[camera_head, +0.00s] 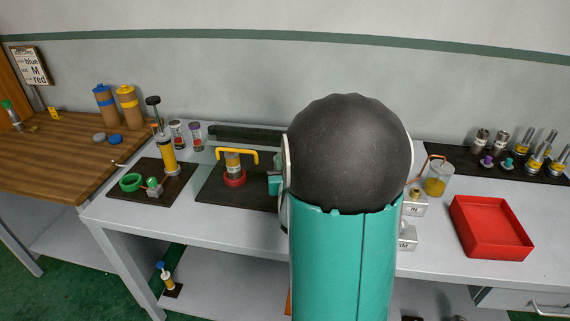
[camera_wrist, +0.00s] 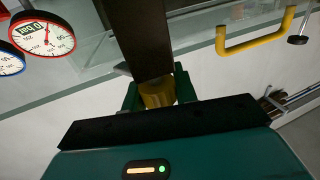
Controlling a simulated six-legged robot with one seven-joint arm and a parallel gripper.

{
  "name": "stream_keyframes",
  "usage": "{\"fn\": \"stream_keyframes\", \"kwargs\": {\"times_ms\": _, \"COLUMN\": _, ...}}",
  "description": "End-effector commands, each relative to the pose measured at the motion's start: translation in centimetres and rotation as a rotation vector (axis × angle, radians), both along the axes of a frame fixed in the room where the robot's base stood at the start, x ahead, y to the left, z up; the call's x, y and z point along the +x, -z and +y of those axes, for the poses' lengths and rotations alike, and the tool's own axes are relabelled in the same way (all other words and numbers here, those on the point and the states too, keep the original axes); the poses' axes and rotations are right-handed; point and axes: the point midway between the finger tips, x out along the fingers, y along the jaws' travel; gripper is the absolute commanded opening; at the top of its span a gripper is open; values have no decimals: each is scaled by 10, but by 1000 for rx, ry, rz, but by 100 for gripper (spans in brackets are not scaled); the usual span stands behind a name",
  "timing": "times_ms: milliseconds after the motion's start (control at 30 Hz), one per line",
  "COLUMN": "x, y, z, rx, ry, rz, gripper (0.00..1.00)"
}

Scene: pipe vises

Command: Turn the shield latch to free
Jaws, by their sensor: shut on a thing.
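In the wrist view my gripper (camera_wrist: 157,92) has its green fingers on both sides of a yellow knob (camera_wrist: 158,96), which I take to be the shield latch, and is shut on it. A dark brown bar (camera_wrist: 143,35) runs up from the knob and hides part of it. A clear panel edged in grey, likely the shield, lies behind; a yellow handle (camera_wrist: 258,40) is at the upper right. In the head view my dark and teal arm covers the middle of the bench, so the latch and my fingertips are hidden there.
A red-rimmed gauge (camera_wrist: 42,34) and a blue-rimmed gauge (camera_wrist: 10,60) are at left in the wrist view.

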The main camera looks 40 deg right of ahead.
Motion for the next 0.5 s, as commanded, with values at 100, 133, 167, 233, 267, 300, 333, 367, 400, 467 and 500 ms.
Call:
{"fn": "stream_keyframes", "kwargs": {"times_ms": 100, "x": 1, "y": 1, "z": 2, "rx": 0, "ry": 95, "rz": 1, "gripper": 6}}
{"fn": "stream_keyframes", "kwargs": {"times_ms": 133, "x": 0, "y": 1, "z": 1, "rx": 0, "ry": 122, "rz": 1, "gripper": 6}}
{"fn": "stream_keyframes", "kwargs": {"times_ms": 167, "x": 0, "y": 0, "z": 1, "rx": 0, "ry": 147, "rz": 0, "gripper": 6}}
{"fn": "stream_keyframes", "kwargs": {"times_ms": 233, "x": -1, "y": 0, "z": 0, "rx": -1, "ry": 209, "rz": 1, "gripper": 6}}
{"fn": "stream_keyframes", "kwargs": {"times_ms": 267, "x": -1, "y": 1, "z": 0, "rx": 0, "ry": 236, "rz": 1, "gripper": 6}}
{"fn": "stream_keyframes", "kwargs": {"times_ms": 300, "x": -2, "y": 1, "z": -1, "rx": 1, "ry": 271, "rz": 2, "gripper": 6}}
{"fn": "stream_keyframes", "kwargs": {"times_ms": 333, "x": -2, "y": 1, "z": -1, "rx": -1, "ry": 298, "rz": 1, "gripper": 6}}
{"fn": "stream_keyframes", "kwargs": {"times_ms": 367, "x": -2, "y": 1, "z": -1, "rx": -1, "ry": 325, "rz": 1, "gripper": 6}}
{"fn": "stream_keyframes", "kwargs": {"times_ms": 400, "x": -3, "y": 1, "z": -2, "rx": -1, "ry": 361, "rz": 1, "gripper": 6}}
{"fn": "stream_keyframes", "kwargs": {"times_ms": 467, "x": -4, "y": 0, "z": -3, "rx": -2, "ry": 416, "rz": 1, "gripper": 6}}
{"fn": "stream_keyframes", "kwargs": {"times_ms": 500, "x": -4, "y": 1, "z": -3, "rx": -1, "ry": 454, "rz": 1, "gripper": 6}}
